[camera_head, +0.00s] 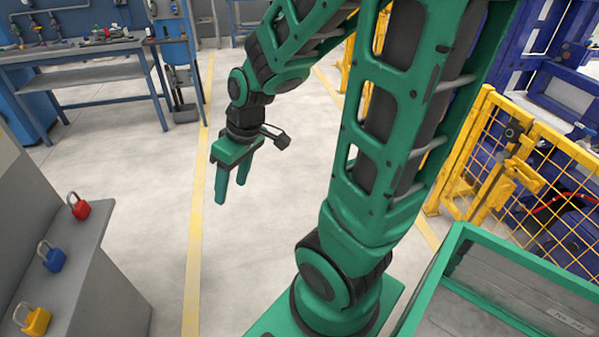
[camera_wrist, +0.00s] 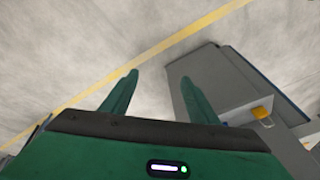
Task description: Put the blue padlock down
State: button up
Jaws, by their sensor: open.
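The blue padlock (camera_head: 53,259) stands on the grey cabinet's ledge at the left, between a red padlock (camera_head: 78,208) and a yellow padlock (camera_head: 36,320). Its shackle points up. My gripper (camera_head: 231,194) is open and empty over the bare floor, well to the right of the cabinet. In the wrist view, both fingers (camera_wrist: 158,76) are apart with only floor between them.
The grey cabinet (camera_head: 112,290) stands at the left. A workbench (camera_head: 85,75) with tools is at the back left. A yellow mesh fence (camera_head: 520,170) and a green-rimmed bin (camera_head: 470,290) are at the right. The floor around my gripper is clear, with a yellow line (camera_head: 196,230).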

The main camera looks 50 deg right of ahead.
jog(key=s+d+r+m+g+h, duration=0.1)
jog(key=s+d+r+m, duration=0.2)
jog(key=s, duration=0.5)
jog(key=s+d+r+m+g, duration=0.2)
jog(key=s+d+r+m, duration=0.1)
jog(key=s+d+m, duration=0.2)
jog(key=s+m, duration=0.1)
jog(key=s, duration=0.1)
jog(key=shift+s+d+h, duration=0.35)
jog(key=shift+d+h, duration=0.05)
jog(key=shift+w+f, duration=0.2)
jog(key=shift+w, duration=0.45)
